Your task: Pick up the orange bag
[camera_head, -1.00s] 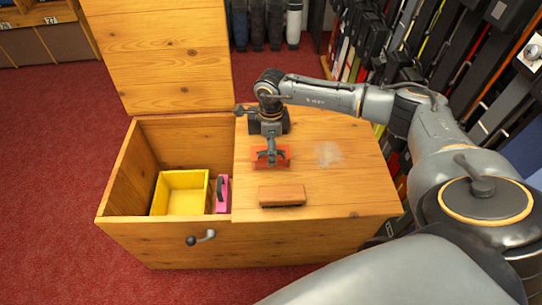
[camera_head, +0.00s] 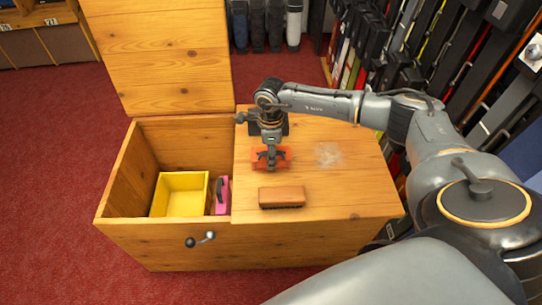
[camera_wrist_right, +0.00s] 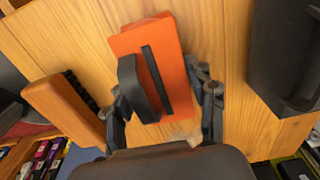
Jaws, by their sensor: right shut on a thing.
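The orange bag (camera_head: 284,156) lies on the closed wooden top at the right of the chest. In the right wrist view the orange bag (camera_wrist_right: 178,52) is a flat orange block with a black handle and a dark slot. My right gripper (camera_head: 271,162) is down over it from above. In the wrist view the fingers of my right gripper (camera_wrist_right: 163,92) stand on either side of the bag, shut on it. The gripper hides part of the bag in the head view. My left gripper is not in view.
A brown brush (camera_head: 282,196) lies in front of the bag. A pale dusty patch (camera_head: 328,154) is to its right. The chest's open left part holds a yellow bin (camera_head: 180,194) and a pink item (camera_head: 223,196). The raised lid (camera_head: 158,55) stands behind.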

